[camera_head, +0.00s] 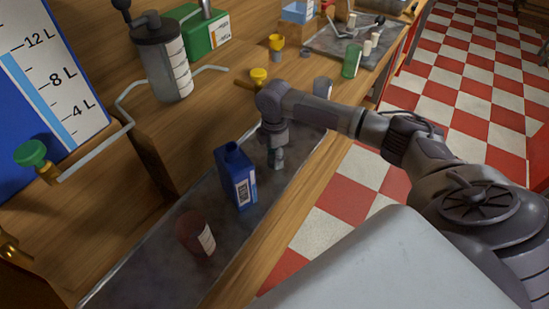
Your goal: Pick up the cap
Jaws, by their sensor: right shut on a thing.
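My right gripper (278,163) points down over the dark metal sheet (150,256), just right of the blue bottle (237,177). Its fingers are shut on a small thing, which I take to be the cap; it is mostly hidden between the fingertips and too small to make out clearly. The blue bottle stands upright with a white label, and its neck shows at the top. My left gripper is not in view.
A brown jar (196,234) stands on the sheet nearer me. A blue tank (45,100) with litre marks, a grey canister (163,58) and a green can (206,35) stand left and behind. A yellow funnel (276,43) and a green cylinder (352,61) are farther back.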

